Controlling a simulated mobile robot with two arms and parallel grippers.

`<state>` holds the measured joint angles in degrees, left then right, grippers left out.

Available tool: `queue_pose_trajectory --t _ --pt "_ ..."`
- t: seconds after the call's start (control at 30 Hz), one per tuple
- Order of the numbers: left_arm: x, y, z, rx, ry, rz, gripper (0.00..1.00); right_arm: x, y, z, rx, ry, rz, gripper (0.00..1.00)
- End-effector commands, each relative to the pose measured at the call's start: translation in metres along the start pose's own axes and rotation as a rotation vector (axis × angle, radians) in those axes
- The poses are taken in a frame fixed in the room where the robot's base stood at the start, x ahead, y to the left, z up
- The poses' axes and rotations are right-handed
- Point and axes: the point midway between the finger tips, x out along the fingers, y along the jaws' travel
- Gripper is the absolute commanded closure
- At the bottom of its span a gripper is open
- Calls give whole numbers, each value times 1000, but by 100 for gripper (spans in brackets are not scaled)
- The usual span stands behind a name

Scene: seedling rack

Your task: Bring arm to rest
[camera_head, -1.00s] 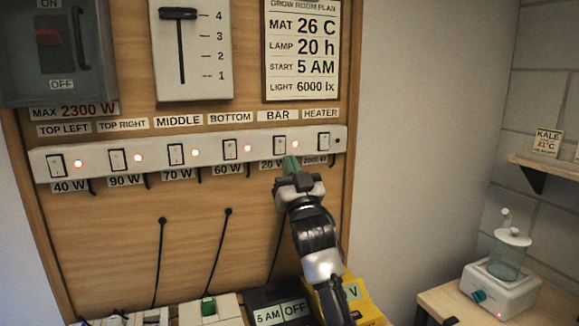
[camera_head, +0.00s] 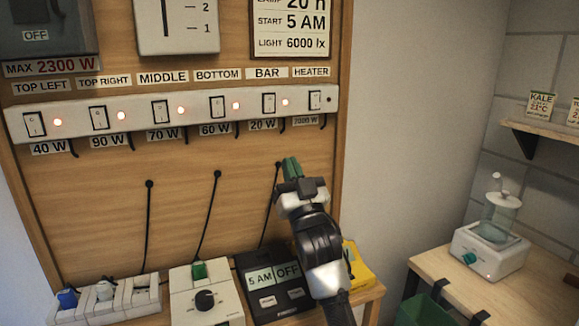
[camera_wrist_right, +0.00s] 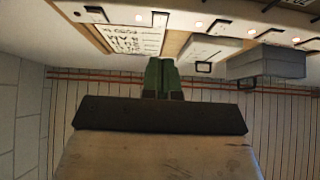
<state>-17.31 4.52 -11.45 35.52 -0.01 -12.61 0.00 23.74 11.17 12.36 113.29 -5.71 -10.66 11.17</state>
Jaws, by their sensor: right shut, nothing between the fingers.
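My right gripper (camera_head: 292,168) has green fingertips, and they are closed together with nothing between them. In the head view it is in front of the wooden board, below the BAR and HEATER switches and apart from them. My right arm (camera_head: 322,245) comes up from the bottom of the view, in front of the timer and the yellow box. In the right wrist view the green fingers (camera_wrist_right: 161,76) point up side by side. My left gripper is not in view.
A white switch strip (camera_head: 190,121) with several rocker switches crosses the wooden board (camera_head: 110,215). Below stand a power strip (camera_head: 125,299), a white dial box (camera_head: 180,290), a timer (camera_head: 262,298) and a yellow box (camera_head: 360,272). At right a side table (camera_head: 450,266) bears a white device (camera_head: 490,252).

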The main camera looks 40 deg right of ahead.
Motion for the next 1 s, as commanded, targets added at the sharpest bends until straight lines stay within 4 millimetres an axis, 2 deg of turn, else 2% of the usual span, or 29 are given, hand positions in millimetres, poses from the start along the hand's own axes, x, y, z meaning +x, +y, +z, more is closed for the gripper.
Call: queue_pose_trajectory --t 0.37,0.47,0.53,0.57,0.67,0.77,0.8,0.87,0.9,1.0 --pt "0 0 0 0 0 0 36 -1 -1 2 0 -10 -2 100" --pt "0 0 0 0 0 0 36 -15 -8 19 -5 -85 -13 100" --pt "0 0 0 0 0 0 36 -37 -17 42 -14 -196 -29 100" --pt "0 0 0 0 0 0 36 -50 -21 54 -19 -257 -39 100" --pt "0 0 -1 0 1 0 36 -106 -39 96 -39 -503 -79 100" --pt "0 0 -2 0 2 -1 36 -174 -55 129 -64 -761 -126 100" --pt "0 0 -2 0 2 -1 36 -203 -60 139 -74 -862 -148 100" --pt "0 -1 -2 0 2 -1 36 -247 -67 149 -88 -1013 -181 100" --pt "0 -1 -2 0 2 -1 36 -275 -71 152 -99 -1106 -203 100" --pt "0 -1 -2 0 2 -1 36 -334 -77 154 -119 -1304 -251 100"
